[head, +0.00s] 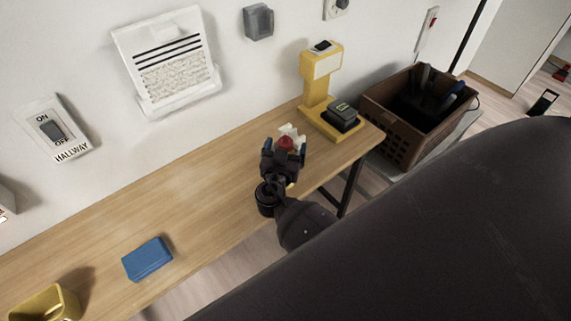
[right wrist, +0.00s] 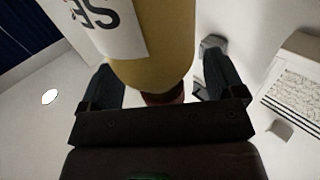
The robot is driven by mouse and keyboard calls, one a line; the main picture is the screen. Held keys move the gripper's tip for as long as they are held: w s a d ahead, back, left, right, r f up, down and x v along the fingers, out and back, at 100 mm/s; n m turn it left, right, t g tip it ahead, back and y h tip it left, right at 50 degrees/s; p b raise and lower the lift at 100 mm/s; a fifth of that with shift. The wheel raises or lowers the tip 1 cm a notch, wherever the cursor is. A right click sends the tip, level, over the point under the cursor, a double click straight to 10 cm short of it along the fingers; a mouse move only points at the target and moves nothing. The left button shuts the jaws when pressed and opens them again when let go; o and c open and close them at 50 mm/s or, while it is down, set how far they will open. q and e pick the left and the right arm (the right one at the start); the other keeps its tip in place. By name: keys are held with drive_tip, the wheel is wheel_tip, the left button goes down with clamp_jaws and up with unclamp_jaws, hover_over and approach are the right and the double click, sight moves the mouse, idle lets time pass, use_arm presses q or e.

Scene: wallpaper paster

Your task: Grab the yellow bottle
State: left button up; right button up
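The yellow bottle (right wrist: 165,50) fills the upper middle of the right wrist view, very close to the camera. It has a white label with dark letters, and a dark red part shows at its lower end. My right gripper (head: 284,146) is over the table near its front edge. Its two fingers stand apart, with a red and white part between and just beyond them in the head view. In the right wrist view a gap shows between the bottle and the right-hand finger. Most of the bottle is hidden by my gripper in the head view. My left gripper is not in view.
A yellow stand (head: 316,85) with a black device is at the right end. A brown crate (head: 400,139) stands beyond.

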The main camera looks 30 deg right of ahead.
drive_tip(key=c, duration=1.4)
